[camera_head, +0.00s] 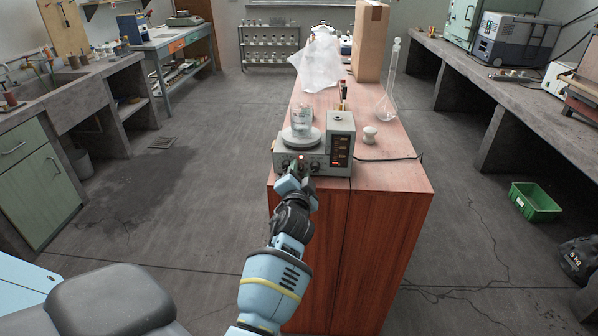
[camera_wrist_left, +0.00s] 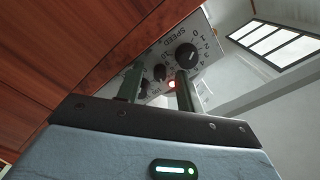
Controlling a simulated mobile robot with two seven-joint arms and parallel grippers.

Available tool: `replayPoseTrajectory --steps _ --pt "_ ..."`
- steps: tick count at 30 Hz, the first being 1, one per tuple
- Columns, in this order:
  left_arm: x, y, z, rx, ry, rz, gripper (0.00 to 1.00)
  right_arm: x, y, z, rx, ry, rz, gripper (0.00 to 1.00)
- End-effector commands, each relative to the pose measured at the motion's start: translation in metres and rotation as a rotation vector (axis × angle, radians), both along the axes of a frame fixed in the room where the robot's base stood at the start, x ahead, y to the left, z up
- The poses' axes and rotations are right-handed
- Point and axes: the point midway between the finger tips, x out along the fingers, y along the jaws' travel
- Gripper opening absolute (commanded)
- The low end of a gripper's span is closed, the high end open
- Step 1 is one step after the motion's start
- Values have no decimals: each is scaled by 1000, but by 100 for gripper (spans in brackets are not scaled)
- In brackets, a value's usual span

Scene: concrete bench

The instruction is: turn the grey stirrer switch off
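The grey stirrer (camera_head: 340,123) stands at the near end of the red-brown cabinet, with a glass beaker (camera_head: 302,118) on its round plate. In the left wrist view its front panel (camera_wrist_left: 207,68) shows a black SPEED knob (camera_wrist_left: 186,57), a smaller dark control (camera_wrist_left: 159,73) and a glowing red-orange lamp (camera_wrist_left: 173,85). I cannot tell for sure which small control is the switch or how it is set. My left gripper (camera_head: 297,173) is at the panel; in the left wrist view its fingers (camera_wrist_left: 157,88) are apart with nothing clearly gripped. My right gripper is not in view.
A black cable runs right from the stirrer. The floor on both sides is mostly clear; a green crate (camera_head: 535,202) sits at right.

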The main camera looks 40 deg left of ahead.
Motion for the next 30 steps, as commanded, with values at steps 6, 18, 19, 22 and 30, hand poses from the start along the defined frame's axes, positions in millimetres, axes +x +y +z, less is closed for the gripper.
replayPoseTrajectory --steps 6,18,19,22,30 --pt "0 0 0 0 0 0 37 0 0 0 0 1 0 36" --pt "0 0 0 0 0 0 0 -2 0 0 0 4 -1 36" --pt "0 0 0 -1 -1 0 0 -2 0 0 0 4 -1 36" --pt "0 0 0 -8 -5 0 0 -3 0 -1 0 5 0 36" --pt "0 0 -2 -101 -59 1 0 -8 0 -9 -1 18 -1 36"
